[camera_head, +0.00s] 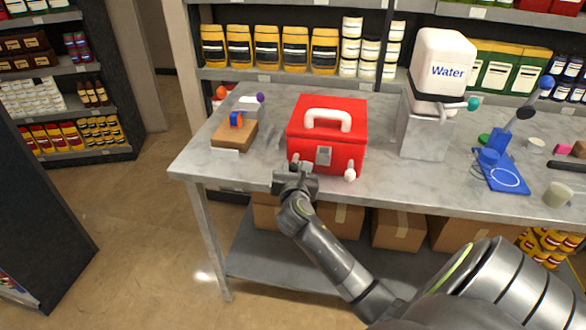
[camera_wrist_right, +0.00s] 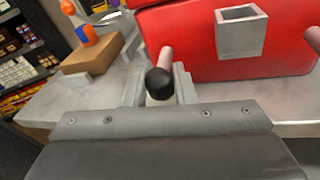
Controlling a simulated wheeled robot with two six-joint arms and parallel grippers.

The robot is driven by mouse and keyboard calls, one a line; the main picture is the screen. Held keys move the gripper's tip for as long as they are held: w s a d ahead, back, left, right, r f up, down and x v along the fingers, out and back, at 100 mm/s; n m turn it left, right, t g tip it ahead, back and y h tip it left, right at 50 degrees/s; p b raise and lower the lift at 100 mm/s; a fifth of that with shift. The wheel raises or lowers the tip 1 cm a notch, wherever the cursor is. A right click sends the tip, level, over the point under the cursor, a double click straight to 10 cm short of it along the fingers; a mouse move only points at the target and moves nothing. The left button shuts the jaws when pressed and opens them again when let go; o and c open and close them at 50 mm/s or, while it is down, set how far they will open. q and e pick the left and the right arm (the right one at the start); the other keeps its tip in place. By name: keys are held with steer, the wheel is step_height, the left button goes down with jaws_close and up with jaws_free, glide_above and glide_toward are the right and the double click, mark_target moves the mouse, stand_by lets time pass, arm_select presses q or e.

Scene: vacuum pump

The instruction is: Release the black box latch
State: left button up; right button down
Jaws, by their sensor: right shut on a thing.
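A red box (camera_head: 328,125) with a white handle (camera_head: 328,119) stands near the front edge of the grey table; no black box shows. A grey square part (camera_head: 324,155) sits on its front. A pale peg (camera_head: 350,174) stands out at its lower right. At its lower left, a rod with a black ball end (camera_wrist_right: 160,84) shows in the right wrist view, between the fingers of my right gripper (camera_head: 294,172). The gripper is shut on this black-ended rod, in front of the box. My left gripper is out of view.
On the table (camera_head: 194,160), a wooden block (camera_head: 235,135) with a small blue and orange object stands left of the box. A water container (camera_head: 441,65) on a grey stand and a blue device (camera_head: 500,175) are to the right. Shelves stand behind.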

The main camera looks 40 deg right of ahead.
steer(key=c, duration=1.5)
jaws_free()
steer(key=shift+s+a, duration=0.2)
steer(key=p+v, duration=0.4)
steer(key=v, duration=0.2)
steer(key=shift+s+r, duration=0.15)
steer(key=p, duration=0.3)
glide_toward(293, 170)
steer(key=shift+f+v, duration=0.4)
steer(key=shift+v, duration=2.65)
steer(key=shift+s+r, duration=0.15)
steer(key=shift+r, duration=0.1)
